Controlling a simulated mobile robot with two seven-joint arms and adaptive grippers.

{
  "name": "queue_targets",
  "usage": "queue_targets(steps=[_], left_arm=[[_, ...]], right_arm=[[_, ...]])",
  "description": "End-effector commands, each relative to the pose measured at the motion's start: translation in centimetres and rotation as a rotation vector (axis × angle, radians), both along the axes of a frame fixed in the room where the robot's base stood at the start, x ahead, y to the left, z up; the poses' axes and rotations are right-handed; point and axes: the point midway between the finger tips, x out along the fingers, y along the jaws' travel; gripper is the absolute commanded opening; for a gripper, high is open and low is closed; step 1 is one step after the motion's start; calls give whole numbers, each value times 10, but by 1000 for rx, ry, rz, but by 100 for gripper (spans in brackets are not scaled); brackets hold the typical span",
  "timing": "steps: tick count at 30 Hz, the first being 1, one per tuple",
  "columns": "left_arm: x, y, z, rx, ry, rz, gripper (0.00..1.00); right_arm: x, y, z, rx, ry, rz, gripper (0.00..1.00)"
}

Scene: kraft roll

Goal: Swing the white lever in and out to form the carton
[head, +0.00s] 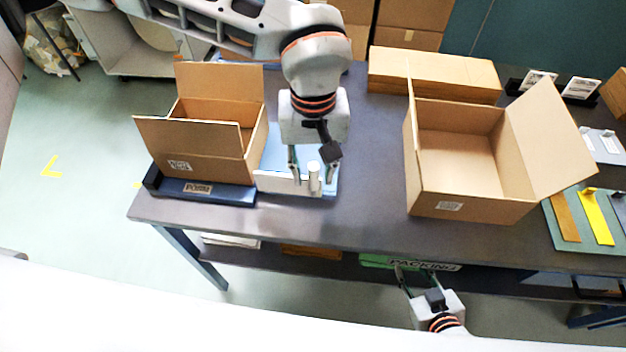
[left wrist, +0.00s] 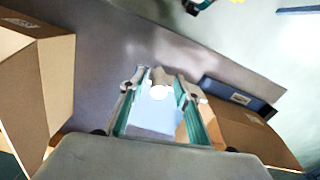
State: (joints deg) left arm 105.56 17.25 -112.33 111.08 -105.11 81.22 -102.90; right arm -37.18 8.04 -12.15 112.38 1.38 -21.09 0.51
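The white lever (head: 280,183) is a flat white bar in front of a light-blue plate, with an upright round knob (head: 314,179) at its right end. My left gripper (head: 312,176) is open, its two fingers apart on either side of the knob. In the left wrist view the white knob (left wrist: 159,92) shows between the fingers (left wrist: 160,88); contact cannot be told. The carton (head: 200,152) stands with flaps up at the dark blue former (head: 225,194), left of the lever. My right gripper (head: 415,270) is open and empty by the table's front edge.
A larger open carton (head: 470,192) stands on the right of the dark table (head: 365,205). Flat cardboard (head: 435,75) is stacked behind it. A green mat (head: 570,235) with coloured strips lies at far right. The table between left gripper and large carton is clear.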

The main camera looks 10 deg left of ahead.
Motion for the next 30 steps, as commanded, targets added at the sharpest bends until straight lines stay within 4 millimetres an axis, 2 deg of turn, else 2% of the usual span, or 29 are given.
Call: queue_targets(steps=[1,6,12,17,30], left_arm=[[1,0,12,-1,-3,0,32],[0,0,44,-2,-1,2,32],[0,0,67,0,0,1,32],[-1,0,72,1,1,1,32],[-1,0,72,1,1,1,32]], right_arm=[[0,0,0,0,-1,0,32],[0,0,0,1,-1,0,32],[0,0,0,1,-1,0,32],[0,1,0,1,-2,0,32],[1,1,1,2,-1,-1,32]])
